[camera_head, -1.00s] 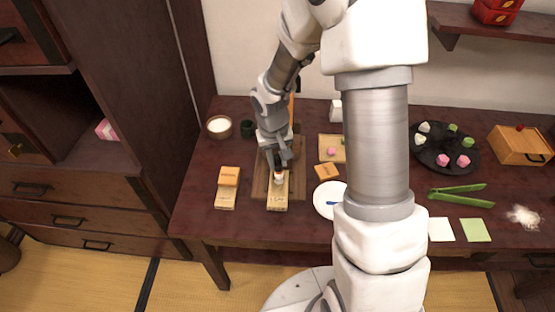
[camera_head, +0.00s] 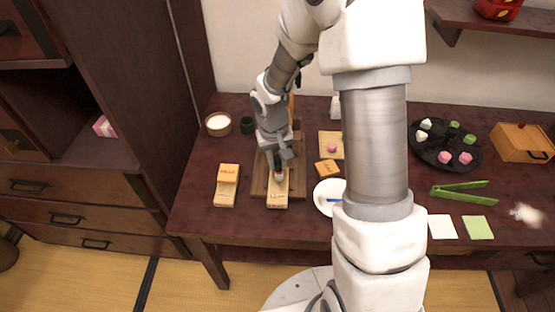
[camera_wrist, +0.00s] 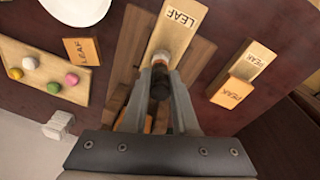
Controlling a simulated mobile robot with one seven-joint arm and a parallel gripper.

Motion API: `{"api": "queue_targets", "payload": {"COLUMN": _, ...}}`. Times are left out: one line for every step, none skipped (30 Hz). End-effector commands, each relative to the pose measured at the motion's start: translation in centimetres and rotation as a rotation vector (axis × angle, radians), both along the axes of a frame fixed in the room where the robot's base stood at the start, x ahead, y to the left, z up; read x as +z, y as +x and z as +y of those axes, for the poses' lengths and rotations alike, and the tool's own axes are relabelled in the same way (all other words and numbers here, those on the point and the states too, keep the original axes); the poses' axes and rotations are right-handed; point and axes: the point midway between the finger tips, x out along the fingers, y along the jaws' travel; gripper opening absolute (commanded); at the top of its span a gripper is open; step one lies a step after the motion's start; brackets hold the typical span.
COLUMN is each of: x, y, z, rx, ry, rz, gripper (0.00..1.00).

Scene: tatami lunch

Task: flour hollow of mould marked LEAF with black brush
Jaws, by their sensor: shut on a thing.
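The wooden mould marked LEAF (camera_head: 277,193) lies on a slatted wooden board (camera_head: 262,180) near the table's front. Its label end also shows in the wrist view (camera_wrist: 178,28). My gripper (camera_wrist: 160,98) is shut on the black brush (camera_wrist: 160,84), which points down at the mould. In the head view my gripper (camera_head: 280,164) is over the mould's back part. The brush's pale tip (camera_wrist: 160,60) is at the mould; I cannot tell whether it touches. The hollow is largely hidden by the brush and fingers. A bowl of white flour (camera_head: 218,124) stands at the back left.
Mould and block marked PEAK (camera_head: 227,185) lie left of the board. A small LEAF block (camera_head: 327,169), a white plate (camera_head: 325,198) and a sweets board (camera_head: 330,143) are to the right. A dark cup (camera_head: 247,125) stands behind. My arm hides the table's middle.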

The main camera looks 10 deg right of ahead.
Motion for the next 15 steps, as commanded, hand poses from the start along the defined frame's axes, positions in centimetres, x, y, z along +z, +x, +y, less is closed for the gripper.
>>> {"api": "queue_targets", "payload": {"x": -0.16, "y": 0.00, "z": 0.01, "rx": 0.000, "ry": 0.000, "rz": 0.000, "gripper": 0.00}}
{"api": "queue_targets", "payload": {"x": -0.21, "y": 0.00, "z": 0.01, "rx": 0.000, "ry": 0.000, "rz": 0.000, "gripper": 0.00}}
{"api": "queue_targets", "payload": {"x": -0.26, "y": 0.00, "z": 0.01, "rx": 0.000, "ry": 0.000, "rz": 0.000, "gripper": 0.00}}
{"api": "queue_targets", "payload": {"x": -0.31, "y": 0.00, "z": 0.01, "rx": 0.000, "ry": 0.000, "rz": 0.000, "gripper": 0.00}}
{"api": "queue_targets", "payload": {"x": -0.35, "y": 0.00, "z": 0.01, "rx": 0.000, "ry": 0.000, "rz": 0.000, "gripper": 0.00}}
{"api": "queue_targets", "payload": {"x": -0.41, "y": 0.00, "z": 0.01, "rx": 0.000, "ry": 0.000, "rz": 0.000, "gripper": 0.00}}
{"api": "queue_targets", "payload": {"x": -0.47, "y": 0.00, "z": 0.02, "rx": 0.000, "ry": 0.000, "rz": 0.000, "gripper": 0.00}}
{"api": "queue_targets", "payload": {"x": -0.50, "y": 0.00, "z": 0.02, "rx": 0.000, "ry": 0.000, "rz": 0.000, "gripper": 0.00}}
{"api": "queue_targets", "payload": {"x": -0.57, "y": 0.00, "z": 0.01, "rx": 0.000, "ry": 0.000, "rz": 0.000, "gripper": 0.00}}
{"api": "queue_targets", "payload": {"x": -0.62, "y": 0.00, "z": 0.02, "rx": 0.000, "ry": 0.000, "rz": 0.000, "gripper": 0.00}}
{"api": "queue_targets", "payload": {"x": -0.66, "y": 0.00, "z": 0.01, "rx": 0.000, "ry": 0.000, "rz": 0.000, "gripper": 0.00}}
{"api": "queue_targets", "payload": {"x": -0.72, "y": 0.00, "z": 0.02, "rx": 0.000, "ry": 0.000, "rz": 0.000, "gripper": 0.00}}
{"api": "queue_targets", "payload": {"x": -0.66, "y": 0.00, "z": 0.01, "rx": 0.000, "ry": 0.000, "rz": 0.000, "gripper": 0.00}}
{"api": "queue_targets", "payload": {"x": -0.62, "y": 0.00, "z": 0.00, "rx": 0.000, "ry": 0.000, "rz": 0.000, "gripper": 0.00}}
{"api": "queue_targets", "payload": {"x": -0.61, "y": -0.01, "z": -0.01, "rx": 0.000, "ry": 0.000, "rz": 0.000, "gripper": 0.00}}
